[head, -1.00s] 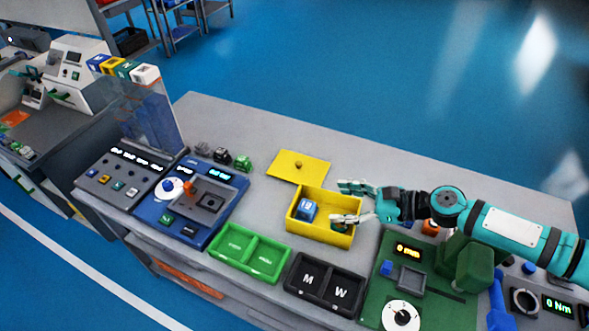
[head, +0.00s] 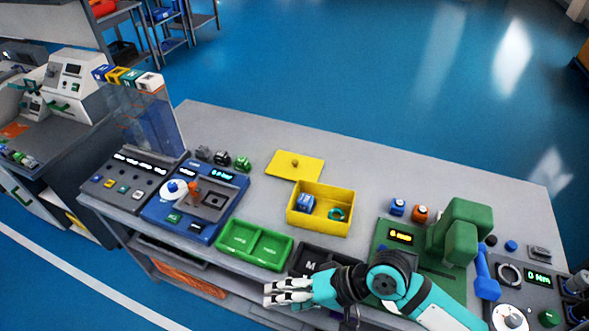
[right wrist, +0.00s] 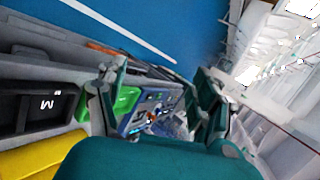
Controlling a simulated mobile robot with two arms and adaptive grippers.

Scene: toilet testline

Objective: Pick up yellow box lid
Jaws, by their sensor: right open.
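The yellow box lid (head: 295,165) lies flat on the grey table behind the open yellow box, with a small knob at its middle. My right gripper (head: 268,293) is open and empty at the table's front edge, in front of the green tray and well away from the lid. In the right wrist view its fingers (right wrist: 158,100) are spread, with part of the yellow box (right wrist: 45,158) at the lower left. My left gripper is not in view.
The green tray (head: 233,251) and the black tray (head: 304,250) stand along the front. A blue panel (head: 165,218) is at left, a green machine (head: 462,232) at right. The table (head: 390,165) is clear right of the lid.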

